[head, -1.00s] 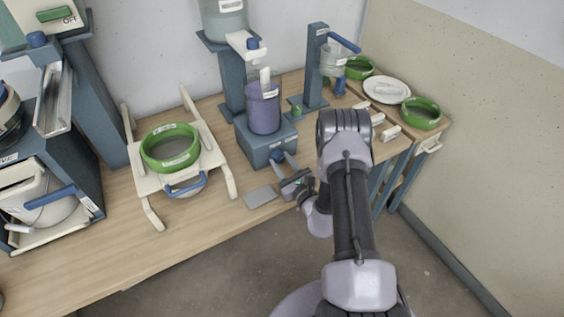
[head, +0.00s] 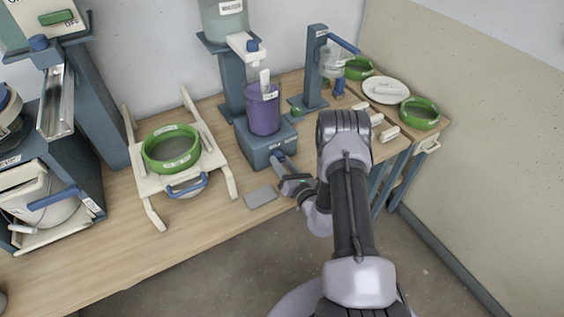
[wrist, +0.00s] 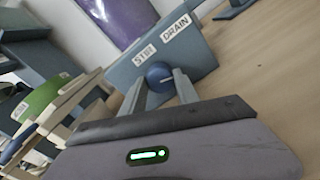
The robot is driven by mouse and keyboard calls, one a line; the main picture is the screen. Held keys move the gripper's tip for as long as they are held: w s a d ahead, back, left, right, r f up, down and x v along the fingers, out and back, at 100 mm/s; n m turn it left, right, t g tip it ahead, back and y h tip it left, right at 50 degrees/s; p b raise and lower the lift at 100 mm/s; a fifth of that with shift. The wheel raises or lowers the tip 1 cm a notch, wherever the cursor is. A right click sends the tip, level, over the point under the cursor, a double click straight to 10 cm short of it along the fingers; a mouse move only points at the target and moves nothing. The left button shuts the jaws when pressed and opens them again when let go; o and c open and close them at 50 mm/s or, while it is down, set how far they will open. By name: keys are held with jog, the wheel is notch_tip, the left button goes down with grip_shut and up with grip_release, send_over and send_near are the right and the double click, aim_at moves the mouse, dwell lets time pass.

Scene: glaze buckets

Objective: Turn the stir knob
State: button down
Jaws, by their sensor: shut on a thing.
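The stir knob (wrist: 159,74) is a blue round knob with a pale line, on the front of the blue-grey stirrer base (head: 262,141). Labels reading STIR (wrist: 144,54) and DRAIN (wrist: 176,27) are on the panel beside it. My gripper (wrist: 166,82) is shut on the knob, with a finger on either side in the wrist view. In the head view my gripper (head: 280,164) reaches the base's front and mostly hides the knob. A purple bucket (head: 263,109) stands on the base.
A grey plate (head: 260,197) lies in front of the base. A white stand with a green-rimmed sieve (head: 171,149) is to the left. A blue post (head: 316,68) and a white plate (head: 386,90) are to the right. A water tank (head: 223,22) rises behind.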

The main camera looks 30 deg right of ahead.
jog(key=shift+m, duration=0.7)
jog(key=shift+w, duration=0.1)
jog(key=shift+r, duration=0.1)
jog(key=c, duration=0.9)
grip_release()
jog(key=s+p, duration=0.3)
jog(key=s, duration=1.4)
jog(key=shift+s, duration=0.25)
